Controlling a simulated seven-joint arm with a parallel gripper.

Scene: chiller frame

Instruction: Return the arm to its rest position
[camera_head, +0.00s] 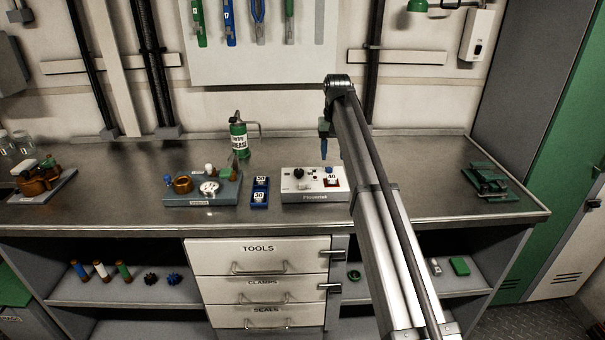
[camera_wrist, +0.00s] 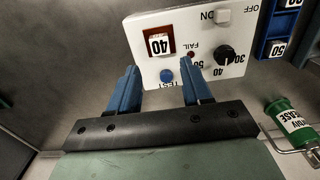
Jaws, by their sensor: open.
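My gripper (camera_wrist: 158,92) shows in the wrist view as two blue fingers standing apart with nothing between them. In the head view my gripper (camera_head: 324,150) points down over the white tester box (camera_head: 300,196) on the bench. The fingers are above the box, apart from it as far as I can tell. The box also fills the top of the wrist view (camera_wrist: 200,68), with a dial, a switch, a blue TEST button and a red-framed slot (camera_wrist: 158,42) holding a block marked 40.
A blue tray (camera_head: 259,204) with blocks marked 50 and 30 stands left of the box. A green grease can (camera_head: 239,138) stands behind it. A grey fixture (camera_head: 202,200) is further left, and a green device (camera_head: 489,180) is at the right. The steel bench between is clear.

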